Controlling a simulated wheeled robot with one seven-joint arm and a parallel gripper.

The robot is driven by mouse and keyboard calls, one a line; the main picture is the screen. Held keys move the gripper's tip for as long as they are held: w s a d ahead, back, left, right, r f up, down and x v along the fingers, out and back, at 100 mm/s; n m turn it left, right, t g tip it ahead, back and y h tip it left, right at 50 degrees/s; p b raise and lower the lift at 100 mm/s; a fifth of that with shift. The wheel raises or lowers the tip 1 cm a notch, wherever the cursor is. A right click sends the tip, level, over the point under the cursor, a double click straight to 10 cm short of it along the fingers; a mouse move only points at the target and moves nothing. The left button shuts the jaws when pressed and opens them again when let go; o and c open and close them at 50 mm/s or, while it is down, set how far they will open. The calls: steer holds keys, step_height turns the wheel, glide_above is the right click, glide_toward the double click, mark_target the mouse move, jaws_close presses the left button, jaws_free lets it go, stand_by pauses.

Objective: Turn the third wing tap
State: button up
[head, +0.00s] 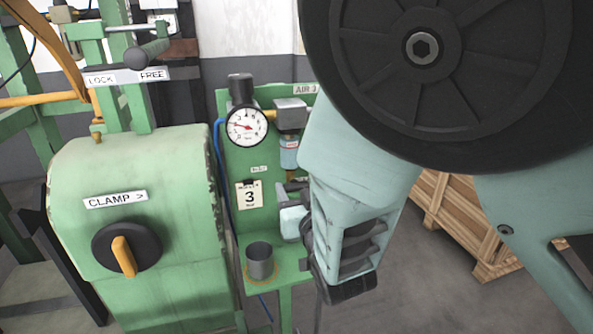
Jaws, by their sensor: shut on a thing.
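My gripper (284,193) is partly visible at the left side of my pale teal arm, in front of the green panel (228,170) whose top sign begins "AIR 3". Its jaws point left and are shut on a small dark part at the panel, which looks like the wing tap. The tap's wings and the angle they stand at cannot be made out, as the gripper and arm cover most of that spot. A card with a large 3 (249,196) hangs just left of the jaws. No other wing tap can be made out.
A round gauge (247,126) and a filter bowl (289,153) sit above the gripper. A grey cup (260,261) stands on the green shelf below. A green machine with a CLAMP knob (127,250) stands close left; a wooden crate (464,222) is behind my arm.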

steer(key=n, duration=0.4)
steer(key=shift+n, duration=0.4)
steer(key=n+p, duration=0.1)
steer(key=n, duration=0.3)
steer(key=shift+a+n, duration=0.1)
steer(key=shift+n, duration=0.2)
steer(key=n+p, duration=0.1)
steer(key=n, duration=0.3)
steer(key=shift+n, duration=0.3)
steer(key=shift+f+n+p, duration=0.15)
steer(key=shift+n+p, duration=0.65)
steer(key=shift+n, duration=1.2)
steer(key=o, duration=1)
steer(key=shift+s, duration=0.15)
